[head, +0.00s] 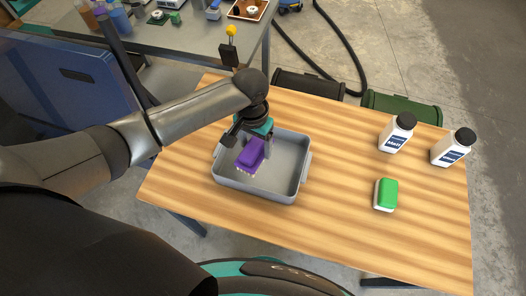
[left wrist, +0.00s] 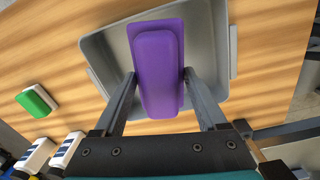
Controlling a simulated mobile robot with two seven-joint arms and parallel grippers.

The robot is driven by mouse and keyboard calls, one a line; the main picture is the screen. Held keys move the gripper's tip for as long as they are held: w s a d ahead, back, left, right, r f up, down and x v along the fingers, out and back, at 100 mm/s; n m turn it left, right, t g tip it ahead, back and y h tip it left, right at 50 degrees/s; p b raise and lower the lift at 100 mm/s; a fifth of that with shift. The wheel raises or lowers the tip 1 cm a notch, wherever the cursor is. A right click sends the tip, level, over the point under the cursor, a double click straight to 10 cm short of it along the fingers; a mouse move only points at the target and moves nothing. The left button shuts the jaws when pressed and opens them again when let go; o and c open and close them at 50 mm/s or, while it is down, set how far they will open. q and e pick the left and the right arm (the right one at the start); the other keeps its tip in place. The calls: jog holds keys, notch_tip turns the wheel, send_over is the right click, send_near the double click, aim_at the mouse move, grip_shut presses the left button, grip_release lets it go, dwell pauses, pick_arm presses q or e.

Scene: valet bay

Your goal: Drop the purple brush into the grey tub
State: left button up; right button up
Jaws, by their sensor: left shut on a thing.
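The purple brush (head: 250,154) has pale bristles pointing down. My left gripper (head: 254,146) is shut on it and holds it over the grey tub (head: 282,187). In the left wrist view the purple brush (left wrist: 158,68) sits between the two fingers of my left gripper (left wrist: 158,82), with the grey tub (left wrist: 208,62) below and around it. Whether the bristles touch the tub floor I cannot tell. The tub stands on the wooden table and looks otherwise empty. My right gripper is not in view.
A green-and-white brush (head: 386,194) lies on the wooden table (head: 335,225), right of the tub. Two white bottles with black caps (head: 397,133) (head: 453,148) stand at the right. Dark and green bins (head: 402,107) are behind the table. A grey bench (head: 190,37) with several items stands farther back.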

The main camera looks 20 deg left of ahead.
pick_arm(q)
jog(key=shift+w+d+r+m+p, duration=0.25)
jog(key=shift+w+d+m+p, duration=0.2)
jog(key=shift+w+p, duration=0.35)
jog(key=shift+f+p, duration=0.1)
jog(key=shift+p, duration=0.2)
jog(key=shift+w+f+m, duration=0.15)
jog(key=shift+f+m, duration=0.1)
jog(key=shift+m, duration=0.1)
notch_tip(320, 180, down, 6)
jog(key=b, duration=0.6)
jog(key=shift+b, duration=0.35)
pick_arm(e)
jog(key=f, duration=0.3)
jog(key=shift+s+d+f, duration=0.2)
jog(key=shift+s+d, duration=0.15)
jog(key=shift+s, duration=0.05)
pick_arm(q)
jog(key=shift+r, duration=0.1)
jog(key=o, duration=1.4)
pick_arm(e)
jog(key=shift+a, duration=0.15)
